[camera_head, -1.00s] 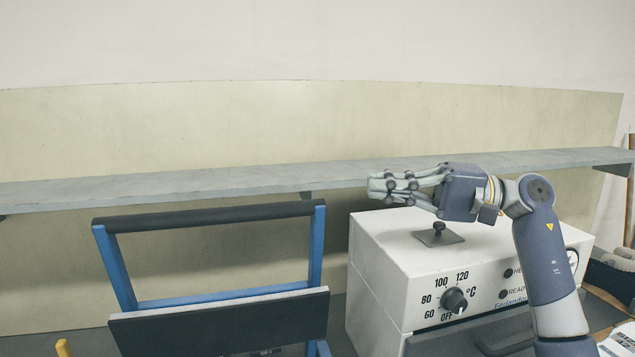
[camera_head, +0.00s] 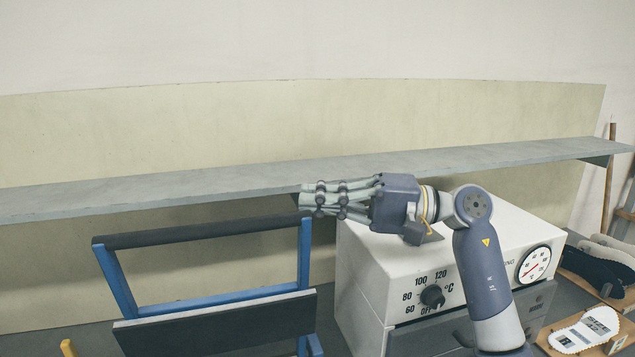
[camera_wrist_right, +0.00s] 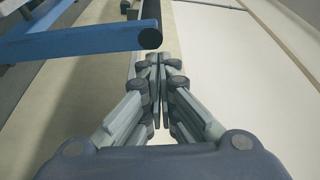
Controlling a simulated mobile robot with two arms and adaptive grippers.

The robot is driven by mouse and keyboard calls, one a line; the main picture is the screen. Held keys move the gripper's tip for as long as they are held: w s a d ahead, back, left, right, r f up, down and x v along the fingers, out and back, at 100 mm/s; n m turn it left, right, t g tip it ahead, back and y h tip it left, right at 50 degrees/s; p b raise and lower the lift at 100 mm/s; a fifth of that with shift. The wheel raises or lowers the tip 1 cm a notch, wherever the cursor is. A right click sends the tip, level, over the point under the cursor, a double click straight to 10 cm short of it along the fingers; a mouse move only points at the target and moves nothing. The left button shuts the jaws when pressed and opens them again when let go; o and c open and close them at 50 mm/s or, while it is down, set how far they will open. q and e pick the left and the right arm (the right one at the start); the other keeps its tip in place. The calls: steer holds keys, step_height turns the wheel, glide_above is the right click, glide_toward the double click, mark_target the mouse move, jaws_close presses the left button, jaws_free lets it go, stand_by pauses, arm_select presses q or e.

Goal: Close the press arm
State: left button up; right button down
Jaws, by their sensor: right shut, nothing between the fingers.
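The press arm is a blue frame (camera_head: 120,282) with a black bar (camera_head: 200,231) across its top. It stands raised at the lower left of the head view, with a dark plate (camera_head: 215,325) at its lower part. My right gripper (camera_head: 308,197) is shut and empty, just past the bar's right end and slightly above it in the picture. In the right wrist view, the fingers (camera_wrist_right: 157,62) are together, and the bar's round end (camera_wrist_right: 150,38) and the blue frame (camera_wrist_right: 75,42) lie just ahead and left. Contact cannot be told. My left gripper is out of view.
A white heater box (camera_head: 362,290) with a temperature knob (camera_head: 432,296) and a dial (camera_head: 534,263) stands right of the frame, under my right arm. A grey shelf (camera_head: 150,193) runs along the back wall. Insoles (camera_head: 585,328) lie at the far right.

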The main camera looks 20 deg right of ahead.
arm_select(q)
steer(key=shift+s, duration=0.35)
arm_select(e)
steer(key=shift+s+a+f, duration=0.1)
steer(key=shift+s, duration=0.1)
